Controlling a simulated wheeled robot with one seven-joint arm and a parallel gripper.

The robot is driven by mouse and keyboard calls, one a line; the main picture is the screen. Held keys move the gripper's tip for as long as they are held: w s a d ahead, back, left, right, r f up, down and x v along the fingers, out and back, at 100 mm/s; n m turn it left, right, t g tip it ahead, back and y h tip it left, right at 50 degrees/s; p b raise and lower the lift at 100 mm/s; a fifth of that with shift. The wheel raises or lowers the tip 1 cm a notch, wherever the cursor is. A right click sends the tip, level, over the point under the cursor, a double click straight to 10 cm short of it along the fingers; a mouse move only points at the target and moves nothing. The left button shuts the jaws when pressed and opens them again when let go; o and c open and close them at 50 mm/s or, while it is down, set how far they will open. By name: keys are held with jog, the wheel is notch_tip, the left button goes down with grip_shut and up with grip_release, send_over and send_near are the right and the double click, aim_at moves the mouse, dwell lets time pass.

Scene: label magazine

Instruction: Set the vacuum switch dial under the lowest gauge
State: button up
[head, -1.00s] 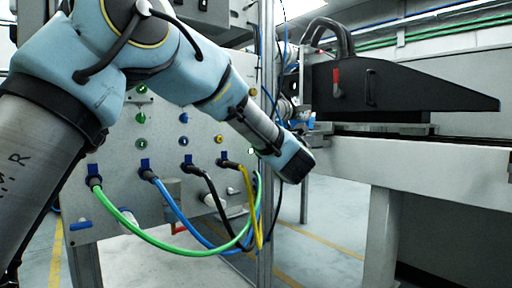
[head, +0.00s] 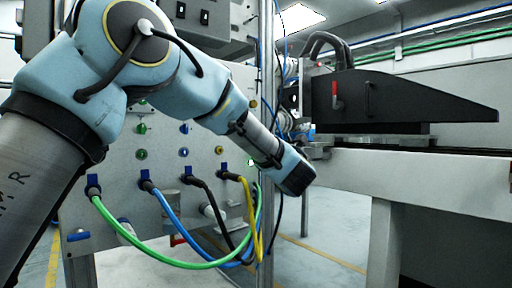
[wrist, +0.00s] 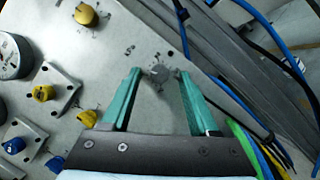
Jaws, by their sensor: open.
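In the wrist view my gripper (wrist: 160,76) has two green fingers, spread apart over the panel. A small grey dial (wrist: 158,73) with printed marks around it shows between the fingertips. The fingers stand on either side of it; I cannot tell whether they touch it. Round gauges (wrist: 12,56) are partly cut off at the left edge. I cannot tell from this tilted view which gauge is lowest, or whether the grey dial is the vacuum switch dial. In the head view my gripper does not show.
In the wrist view, yellow knobs (wrist: 87,15) and a blue knob (wrist: 13,145) stand left of the fingers. In the head view, a green hose (head: 150,256) and other hoses loop from the panel (head: 110,170). A grey bench (head: 440,170) stands at right.

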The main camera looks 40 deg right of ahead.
jog(key=shift+s, duration=0.1)
jog(key=p+v, duration=0.2)
jog(key=v, duration=0.8)
jog(key=shift+s+a, duration=0.2)
jog(key=shift+s, duration=0.05)
jog(key=shift+f, duration=0.1)
